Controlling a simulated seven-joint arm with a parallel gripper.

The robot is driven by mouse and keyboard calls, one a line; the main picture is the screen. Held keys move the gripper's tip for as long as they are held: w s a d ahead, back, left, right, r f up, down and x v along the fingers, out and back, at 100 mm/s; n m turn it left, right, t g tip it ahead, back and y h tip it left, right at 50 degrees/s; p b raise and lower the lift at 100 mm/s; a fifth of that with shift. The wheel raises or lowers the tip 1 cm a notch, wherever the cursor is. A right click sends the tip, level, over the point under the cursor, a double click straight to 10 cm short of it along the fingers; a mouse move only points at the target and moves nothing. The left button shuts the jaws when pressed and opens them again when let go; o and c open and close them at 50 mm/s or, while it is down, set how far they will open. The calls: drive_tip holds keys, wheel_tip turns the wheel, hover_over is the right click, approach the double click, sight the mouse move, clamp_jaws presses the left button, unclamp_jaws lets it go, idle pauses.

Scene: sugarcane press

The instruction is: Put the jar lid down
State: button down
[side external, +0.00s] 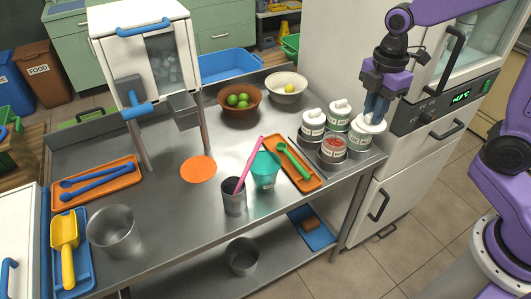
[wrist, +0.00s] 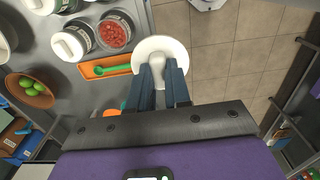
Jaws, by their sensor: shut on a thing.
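My gripper (side external: 376,108) is shut on the knob of a white jar lid (side external: 369,124) at the counter's right end. In the wrist view my gripper (wrist: 161,74) points at the lid (wrist: 172,45), which is held out by the counter's edge with floor tiles beyond it. An open jar (side external: 332,150) with red contents stands at the front of the jar group; it also shows in the wrist view (wrist: 115,33). In the side view the held lid overlaps the right-hand jar (side external: 362,138); its height above the counter is hard to tell.
Other jars (side external: 313,123) wear white lids. An orange tray (side external: 293,163) with a green spoon (side external: 290,155) lies left of the open jar. A white bowl (side external: 286,88) and a brown bowl of limes (side external: 239,100) stand behind. A fridge (side external: 420,130) stands right of the counter.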

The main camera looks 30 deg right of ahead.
drive_tip(key=w+a+f, duration=0.4)
drive_tip(key=w+a, duration=0.5)
drive_tip(key=w, duration=0.4)
drive_tip(key=w+a+f, duration=0.9)
drive_tip(key=w+f, duration=0.1)
drive_tip(key=f, duration=0.1)
drive_tip(key=shift+f, duration=3.7)
drive_tip(key=shift+f, duration=0.2)
drive_tip(key=c, duration=1.1)
unclamp_jaws()
drive_tip(key=shift+r, duration=0.1)
wheel_tip(320, 180, up, 12)
drive_tip(key=shift+r, duration=0.1)
